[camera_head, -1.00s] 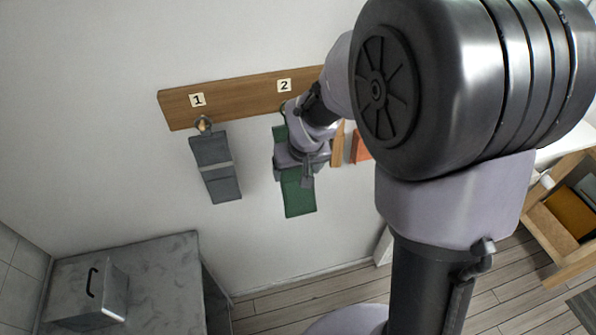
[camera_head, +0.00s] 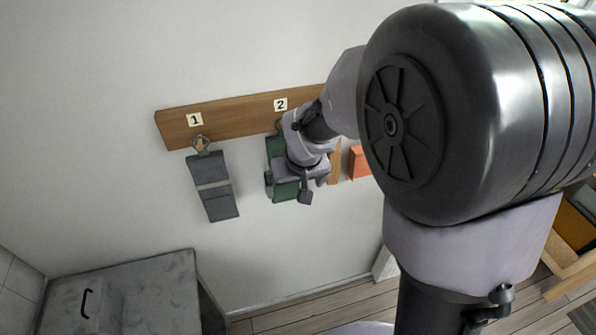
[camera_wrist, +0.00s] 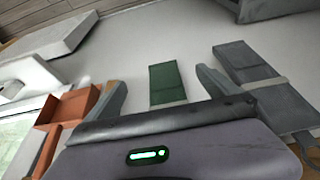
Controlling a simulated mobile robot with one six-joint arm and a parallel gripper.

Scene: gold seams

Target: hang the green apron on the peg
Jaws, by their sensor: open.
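The green apron (camera_head: 276,147) hangs upright against the wall below the board, under the label 2. Its upper left part and lower end show in the head view; my wrist covers its middle. The peg under label 2 is largely hidden, so its contact with the apron's loop cannot be told. My gripper (camera_head: 287,188) is in front of the apron. In the wrist view my gripper (camera_wrist: 162,80) has its fingers spread wide, with the green apron (camera_wrist: 166,83) showing between and beyond them; no finger clearly touches it.
The wooden board (camera_head: 235,115) carries labels 1 and 2. A grey apron (camera_head: 212,185) hangs under label 1, left of my gripper. An orange-red item (camera_head: 359,162) hangs to the right. A grey-topped cabinet (camera_head: 150,285) stands below left. Wall between is clear.

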